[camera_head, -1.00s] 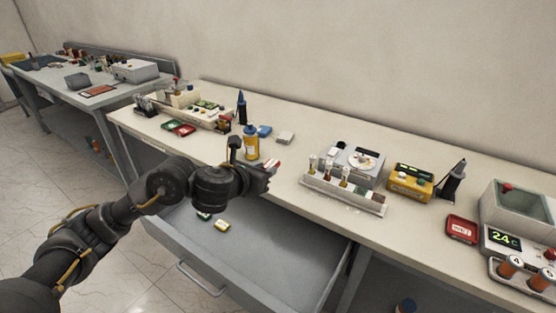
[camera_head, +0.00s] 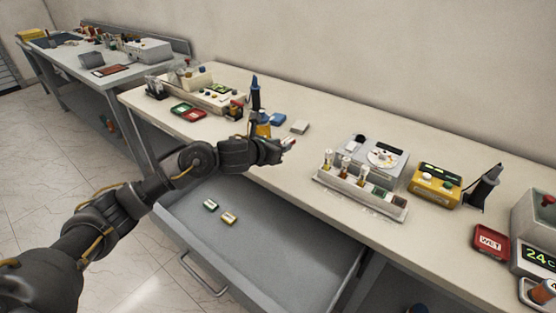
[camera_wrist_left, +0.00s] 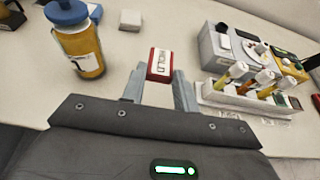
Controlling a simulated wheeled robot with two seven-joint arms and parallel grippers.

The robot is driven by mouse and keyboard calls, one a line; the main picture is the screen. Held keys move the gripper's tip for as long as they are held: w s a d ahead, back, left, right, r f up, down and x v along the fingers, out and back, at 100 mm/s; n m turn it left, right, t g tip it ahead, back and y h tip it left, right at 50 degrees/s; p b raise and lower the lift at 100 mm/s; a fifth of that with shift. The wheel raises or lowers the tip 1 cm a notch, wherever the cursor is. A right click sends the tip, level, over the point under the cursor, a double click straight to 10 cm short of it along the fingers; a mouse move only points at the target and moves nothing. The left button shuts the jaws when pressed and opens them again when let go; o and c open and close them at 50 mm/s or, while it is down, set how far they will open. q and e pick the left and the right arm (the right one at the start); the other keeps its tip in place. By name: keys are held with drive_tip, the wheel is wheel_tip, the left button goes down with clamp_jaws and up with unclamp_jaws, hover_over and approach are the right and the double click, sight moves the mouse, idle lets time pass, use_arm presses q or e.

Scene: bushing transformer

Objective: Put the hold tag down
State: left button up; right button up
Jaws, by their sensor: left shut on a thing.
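The hold tag (camera_wrist_left: 160,64) is a small red block with a white face reading "HOLD". It sits between the fingertips of my left gripper (camera_wrist_left: 159,80), which is shut on it. In the head view the tag (camera_head: 289,143) shows at the end of my left gripper (camera_head: 282,148), over the front part of the bench (camera_head: 300,186). I cannot tell whether the tag touches the bench top. My right gripper is not in view.
A yellow bottle with a blue cap (camera_wrist_left: 77,40) stands left of the tag. A vial rack (camera_head: 360,192) stands to the right. A white block (camera_head: 300,127) lies behind. An open drawer (camera_head: 270,243) holding two small tags is below.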

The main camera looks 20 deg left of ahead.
use_arm(q)
drive_tip(key=w+f, duration=0.1)
drive_tip(key=a+f, duration=0.1)
drive_tip(key=w+f, duration=0.1)
drive_tip(key=f, duration=0.1)
drive_tip(key=shift+w+a, duration=0.15)
drive_tip(key=shift+w, duration=0.2)
drive_tip(key=shift+w+a+f, duration=0.2)
drive_tip(key=shift+w+f, duration=0.3)
drive_tip(key=shift+f, duration=0.25)
wheel_tip(320, 180, down, 2)
drive_tip(key=shift+f+p, duration=0.1)
drive_tip(key=shift+p, duration=0.75)
drive_tip(key=shift+f, duration=0.35)
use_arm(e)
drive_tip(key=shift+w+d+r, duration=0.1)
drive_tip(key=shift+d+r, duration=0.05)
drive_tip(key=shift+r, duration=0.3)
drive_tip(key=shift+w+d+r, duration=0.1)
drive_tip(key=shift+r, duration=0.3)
use_arm(q)
drive_tip(key=shift+f, duration=0.15)
drive_tip(key=o, duration=0.9)
drive_tip(key=shift+o, duration=0.2)
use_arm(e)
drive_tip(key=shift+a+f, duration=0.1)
